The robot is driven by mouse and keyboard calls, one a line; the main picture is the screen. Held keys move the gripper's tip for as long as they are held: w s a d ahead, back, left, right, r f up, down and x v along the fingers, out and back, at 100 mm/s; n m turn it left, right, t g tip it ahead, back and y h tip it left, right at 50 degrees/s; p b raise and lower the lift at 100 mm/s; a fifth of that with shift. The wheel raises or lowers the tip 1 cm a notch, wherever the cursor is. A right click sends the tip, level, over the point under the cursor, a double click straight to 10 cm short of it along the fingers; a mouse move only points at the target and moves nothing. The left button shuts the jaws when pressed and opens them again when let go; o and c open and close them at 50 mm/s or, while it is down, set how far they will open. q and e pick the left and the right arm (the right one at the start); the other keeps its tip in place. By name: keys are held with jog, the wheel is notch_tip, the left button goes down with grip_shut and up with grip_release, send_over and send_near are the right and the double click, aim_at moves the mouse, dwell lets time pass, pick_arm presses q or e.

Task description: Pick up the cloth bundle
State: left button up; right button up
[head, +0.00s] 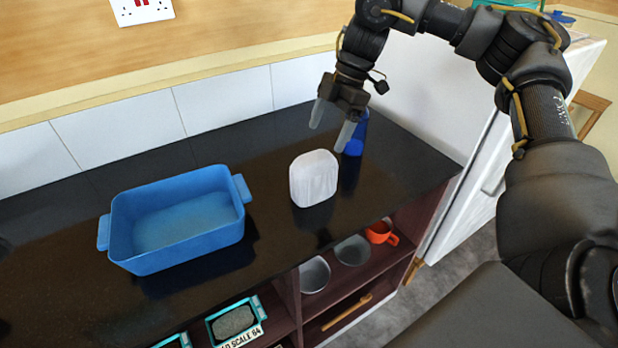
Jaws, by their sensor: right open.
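A white cloth bundle (314,178) stands upright on the glossy black counter (275,229), right of the middle of the view. My right gripper (331,127) is open, with its two grey fingers pointing down. It appears just above and behind the bundle, and I see nothing between the fingers. The exact gap between fingers and bundle is hard to judge. My left gripper is not in view.
A blue two-handled dish (178,260) sits empty to the left on the counter. A blue object (356,136) stands close behind the bundle's right side, near the fingers. Shelves below hold an orange mug (381,233) and bowls. White tiles back the counter.

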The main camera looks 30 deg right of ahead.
aim_at(317, 156)
jog(key=x, duration=0.2)
jog(key=shift+s+a+f+b, duration=0.1)
jog(key=shift+s+f+b, duration=0.05)
jog(key=shift+f+b, duration=0.15)
jog(key=shift+x, duration=1.2)
jog(key=shift+w+a+f, duration=0.1)
jog(key=shift+w+f, duration=0.1)
jog(key=shift+f, duration=0.1)
jog(key=shift+s, duration=0.1)
jog(key=shift+a+f, duration=0.2)
jog(key=shift+f, duration=0.15)
jog(key=x, duration=0.3)
jog(key=shift+f, duration=0.2)
jog(key=shift+a+f, duration=0.2)
jog(key=shift+f, duration=0.25)
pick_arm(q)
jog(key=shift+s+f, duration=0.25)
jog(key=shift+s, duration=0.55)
pick_arm(e)
jog(key=c, duration=1.1)
